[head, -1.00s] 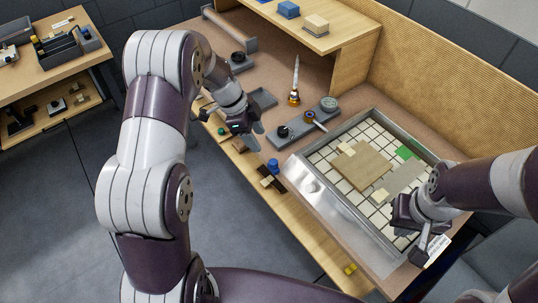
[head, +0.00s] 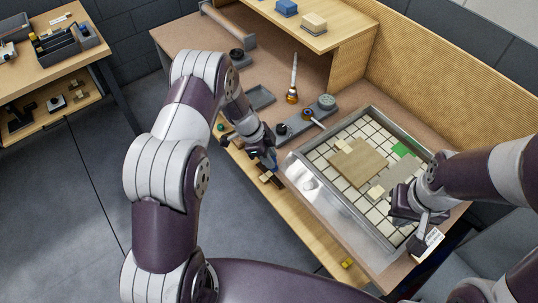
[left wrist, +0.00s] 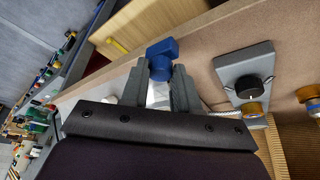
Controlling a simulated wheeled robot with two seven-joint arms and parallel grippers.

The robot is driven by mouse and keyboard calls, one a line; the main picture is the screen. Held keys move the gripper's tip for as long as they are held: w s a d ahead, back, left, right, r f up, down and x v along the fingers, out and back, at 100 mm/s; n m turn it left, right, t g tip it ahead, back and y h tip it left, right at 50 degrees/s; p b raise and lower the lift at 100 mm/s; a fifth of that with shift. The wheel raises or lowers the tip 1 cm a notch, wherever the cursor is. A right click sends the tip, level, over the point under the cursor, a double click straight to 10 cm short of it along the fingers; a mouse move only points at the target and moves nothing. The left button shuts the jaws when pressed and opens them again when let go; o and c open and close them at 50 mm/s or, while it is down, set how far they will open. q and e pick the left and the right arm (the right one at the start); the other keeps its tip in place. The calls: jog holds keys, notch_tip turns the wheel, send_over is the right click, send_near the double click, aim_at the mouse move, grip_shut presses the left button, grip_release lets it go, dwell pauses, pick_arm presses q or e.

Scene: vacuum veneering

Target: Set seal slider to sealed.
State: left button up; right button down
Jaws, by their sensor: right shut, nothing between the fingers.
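A blue knob-like part (left wrist: 162,52) stands by the table's front edge, next to the metal frame. It may be the seal slider, but I cannot tell for sure. My left gripper (head: 266,158) is over it in the head view. In the left wrist view the open left fingers (left wrist: 160,78) point at the blue part, which shows between and just beyond their tips. I cannot tell whether they touch it. My right gripper (head: 418,238) is shut and empty at the near right corner of the metal-framed tray (head: 372,236), beside a white label (head: 433,238).
The tray holds pale tiles, a wooden panel (head: 358,164) and a green piece (head: 402,150). A grey base with a black knob (left wrist: 254,88) stands behind the left gripper, near a brush (head: 293,90).

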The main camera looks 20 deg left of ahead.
pick_arm(q)
grip_shut()
jog(key=shift+s+d+f, duration=0.1)
jog(key=shift+d, duration=0.05)
jog(key=s+d+b, duration=0.3)
jog(key=d+b, duration=0.1)
jog(key=s+d+b, duration=0.2)
jog(key=d, duration=0.1)
jog(key=shift+s+d, duration=0.1)
jog(key=shift+s, duration=0.25)
jog(key=o, duration=0.6)
grip_release()
jog(key=b+v, duration=0.1)
jog(key=v, duration=1.2)
jog(key=shift+b, duration=0.4)
